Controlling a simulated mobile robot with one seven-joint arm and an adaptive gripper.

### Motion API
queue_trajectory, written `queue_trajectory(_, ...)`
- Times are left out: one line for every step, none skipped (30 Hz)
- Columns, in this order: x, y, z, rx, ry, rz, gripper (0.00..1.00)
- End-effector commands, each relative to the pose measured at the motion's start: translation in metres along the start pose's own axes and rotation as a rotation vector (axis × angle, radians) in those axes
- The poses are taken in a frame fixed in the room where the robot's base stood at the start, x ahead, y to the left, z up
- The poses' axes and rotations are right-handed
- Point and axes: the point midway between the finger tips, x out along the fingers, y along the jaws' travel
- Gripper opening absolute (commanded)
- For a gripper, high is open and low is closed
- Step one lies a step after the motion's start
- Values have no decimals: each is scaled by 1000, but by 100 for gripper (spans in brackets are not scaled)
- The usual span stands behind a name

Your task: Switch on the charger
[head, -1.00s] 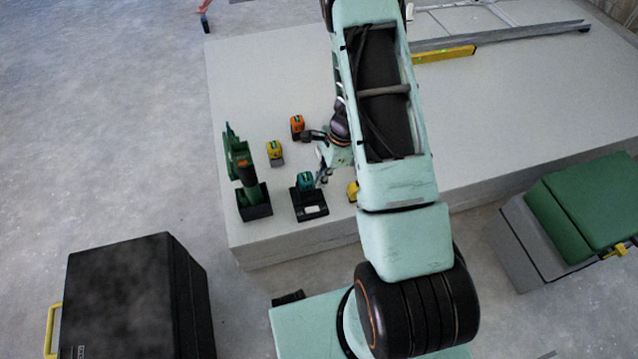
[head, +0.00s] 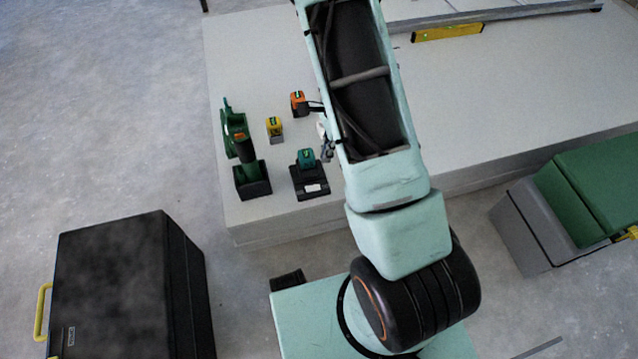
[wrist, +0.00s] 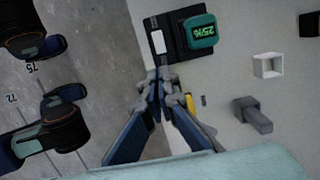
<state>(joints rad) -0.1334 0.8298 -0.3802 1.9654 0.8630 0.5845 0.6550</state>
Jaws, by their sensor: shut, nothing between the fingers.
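The charger (head: 311,190) is a black base near the table's front left, with a teal battery (head: 307,158) seated in it. In the wrist view the charger (wrist: 178,45) is at the top, and its battery (wrist: 200,36) has a green display reading about 25%. A white rectangular patch (wrist: 157,41) shows on the charger's near end; I cannot tell whether it is the switch. My gripper (wrist: 159,82) is shut and empty, its tips just below the charger in the wrist view. In the head view my gripper (head: 327,150) is right of the charger, partly hidden by my arm.
In the wrist view a white square frame (wrist: 268,66) and a grey block (wrist: 252,114) lie right. A yellow level (head: 447,33) lies behind.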

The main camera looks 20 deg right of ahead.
Motion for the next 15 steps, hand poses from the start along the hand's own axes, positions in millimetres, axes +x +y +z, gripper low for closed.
queue_trajectory(-1,0,0,0,0,0,0)
queue_trajectory(-1,0,0,0,0,0,0)
queue_trajectory(-1,0,0,0,0,0,0)
queue_trajectory(-1,0,0,0,0,0,0)
queue_trajectory(-1,0,0,0,0,0,0)
queue_trajectory(0,0,0,0,0,0,0)
queue_trajectory(0,0,0,0,0,0,0)
queue_trajectory(1,0,0,0,0,1,0)
queue_trajectory(4,0,0,0,0,1,0)
queue_trajectory(6,0,0,0,0,2,0)
queue_trajectory(10,1,-1,0,0,2,0)
queue_trajectory(15,1,-1,0,0,3,0)
queue_trajectory(20,1,-1,1,0,3,0)
queue_trajectory(26,1,-1,2,0,2,0)
queue_trajectory(34,1,-1,1,0,2,0)
